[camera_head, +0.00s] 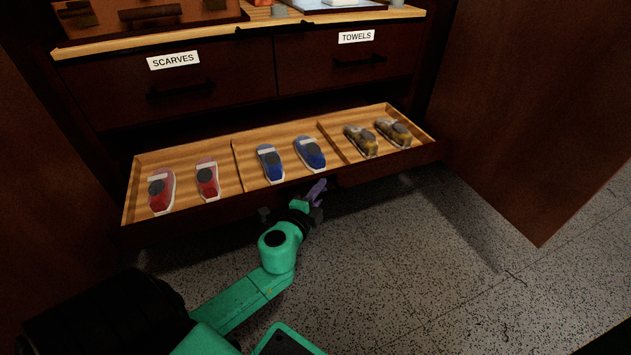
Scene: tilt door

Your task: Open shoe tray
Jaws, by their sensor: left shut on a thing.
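The shoe tray (234,166) is a wide wooden tray with a dark front, pulled out from the bottom of the cabinet. It has three compartments: red shoes (207,178) on the left, blue shoes (270,161) in the middle, and yellow-grey shoes (394,131) on the right. My left gripper (316,193) is at the lower middle of the tray's front. It is shut on the tray's front handle, which is mostly hidden by the gripper and shadow. My right gripper is out of view.
Above the tray are two closed drawers, scarves (225,82) and towels (322,60). An upper pull-out (240,29) with several items is over them. Dark panels stand left and right (545,120). The speckled floor (400,270) in front is clear.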

